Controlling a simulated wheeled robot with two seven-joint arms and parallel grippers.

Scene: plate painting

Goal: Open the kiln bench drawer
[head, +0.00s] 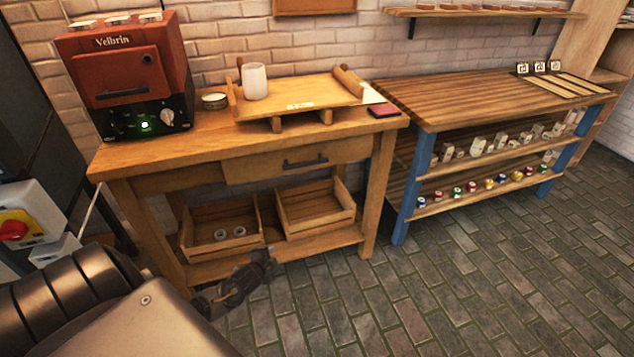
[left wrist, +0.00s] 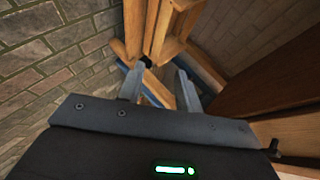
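The kiln bench (head: 135,158) is a wooden table with a drawer (head: 345,154) under its top. The drawer has a dark bar handle (head: 305,162), and its front looks about flush with the bench, so it appears closed. My left gripper (head: 268,260) is low in front of the bench, below and left of the handle and apart from it. In the left wrist view the two fingers (left wrist: 160,86) are spread with nothing held between them. Wooden beams show beyond the fingers. My right gripper is not in view.
A red kiln (head: 125,70) and a wooden tray (head: 320,92) with a white cup (head: 254,80) stand on the bench. Two crates (head: 315,208) sit on its lower shelf. A blue-legged table (head: 470,95) stands at right. The brick floor (head: 450,290) in front is clear.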

